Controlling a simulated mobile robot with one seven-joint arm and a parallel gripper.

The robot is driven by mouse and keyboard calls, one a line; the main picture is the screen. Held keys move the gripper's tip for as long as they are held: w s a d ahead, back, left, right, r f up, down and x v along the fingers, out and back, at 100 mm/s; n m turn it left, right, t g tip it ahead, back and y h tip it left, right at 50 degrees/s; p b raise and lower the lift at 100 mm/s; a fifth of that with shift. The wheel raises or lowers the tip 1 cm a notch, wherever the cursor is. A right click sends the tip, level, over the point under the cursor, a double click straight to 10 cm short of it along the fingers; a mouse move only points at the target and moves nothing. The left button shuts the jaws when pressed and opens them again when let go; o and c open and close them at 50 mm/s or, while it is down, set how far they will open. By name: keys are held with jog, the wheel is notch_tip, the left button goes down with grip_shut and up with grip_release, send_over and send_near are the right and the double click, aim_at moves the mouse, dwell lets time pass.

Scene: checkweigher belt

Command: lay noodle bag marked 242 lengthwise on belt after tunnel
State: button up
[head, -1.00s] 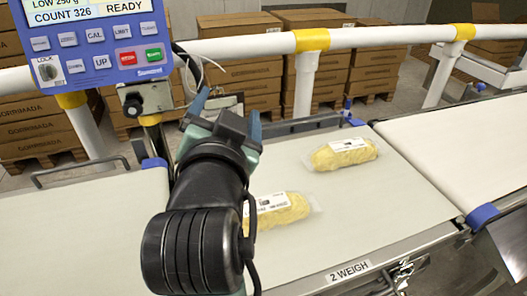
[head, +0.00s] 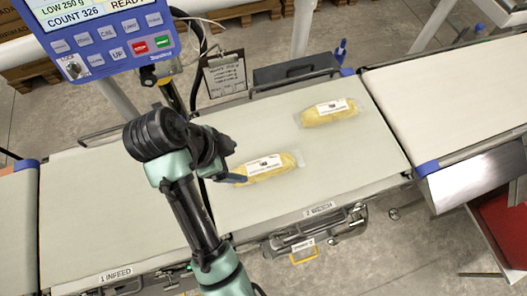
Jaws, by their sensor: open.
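Two clear bags of yellow noodles with white labels lie on the weigh belt (head: 345,165). The nearer noodle bag (head: 275,168) lies left of the belt's middle. The farther noodle bag (head: 329,112) lies to its upper right, near the back. The label print is too small to read, so I cannot tell which is marked 242. My gripper (head: 234,162) is open at the left end of the nearer bag. My arm and fingers partly hide that end, and I cannot tell whether they touch it. No tunnel shows in this view.
The infeed belt (head: 90,205) lies left, and a bare outfeed belt (head: 455,85) lies right. A blue control panel (head: 105,35) stands at upper left. A clipboard (head: 225,75) hangs behind the weigh belt. A metal chute (head: 475,180) and red bin (head: 505,220) are at right.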

aim_at(254, 169)
jog(key=b+x, duration=0.6)
jog(key=shift+s+d+f, duration=0.15)
jog(key=shift+f, duration=0.3)
jog(key=shift+x, duration=3)
jog(key=shift+s+d, duration=0.15)
jog(key=shift+r, duration=0.1)
grip_shut()
